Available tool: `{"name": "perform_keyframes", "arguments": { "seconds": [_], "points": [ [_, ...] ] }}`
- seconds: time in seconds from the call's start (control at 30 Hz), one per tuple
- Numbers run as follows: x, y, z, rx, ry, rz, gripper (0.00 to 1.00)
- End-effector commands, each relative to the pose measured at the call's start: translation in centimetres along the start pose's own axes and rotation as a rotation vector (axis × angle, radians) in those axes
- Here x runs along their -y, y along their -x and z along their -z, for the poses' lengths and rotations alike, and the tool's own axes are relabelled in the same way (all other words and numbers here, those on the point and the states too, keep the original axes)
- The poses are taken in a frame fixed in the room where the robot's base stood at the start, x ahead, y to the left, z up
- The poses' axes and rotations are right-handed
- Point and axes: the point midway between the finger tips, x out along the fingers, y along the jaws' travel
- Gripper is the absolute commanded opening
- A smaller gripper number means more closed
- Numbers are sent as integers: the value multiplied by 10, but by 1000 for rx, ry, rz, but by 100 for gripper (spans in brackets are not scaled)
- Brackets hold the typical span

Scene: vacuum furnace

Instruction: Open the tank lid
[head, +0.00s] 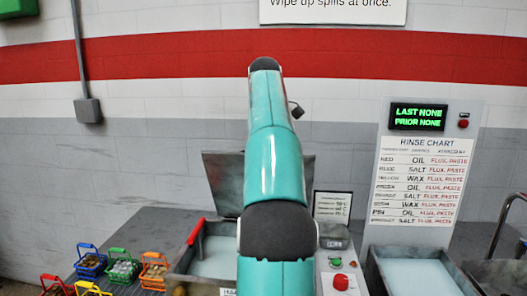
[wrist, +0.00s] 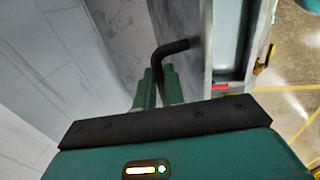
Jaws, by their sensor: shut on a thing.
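The tank (head: 180,281) is an open-topped grey box with pale liquid inside, partly hidden behind my arm in the head view. Its dark grey lid (head: 222,180) stands raised, close to upright, at the tank's back edge. In the wrist view my gripper (wrist: 158,80) is shut on a black bent handle (wrist: 176,47); where the handle joins the lid is unclear. My fingers are hidden behind my teal arm in the head view. A red-gripped lever (head: 195,232) stands at the tank's left side.
Several small coloured baskets (head: 121,268) stand left of the tank. A panel with green and red buttons (head: 341,282) is to its right. Another open tank (head: 415,262) lies farther right, below a rinse chart (head: 422,180). The wall is behind.

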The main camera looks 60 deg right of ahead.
Motion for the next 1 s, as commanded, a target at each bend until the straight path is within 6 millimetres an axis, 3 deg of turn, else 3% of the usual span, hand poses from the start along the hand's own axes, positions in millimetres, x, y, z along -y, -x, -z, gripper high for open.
{"name": "perform_keyframes", "arguments": {
  "seconds": [0.33, 0.37, 0.47, 1.0],
  "points": [
    [-1, -1, 0, 0, -1, 1, 0],
    [-1, 0, 0, 0, -1, 1, 13],
    [-1, 0, 1, 0, -1, 0, 32],
    [5, -1, 8, -1, 1, -1, 33]
  ]
}}
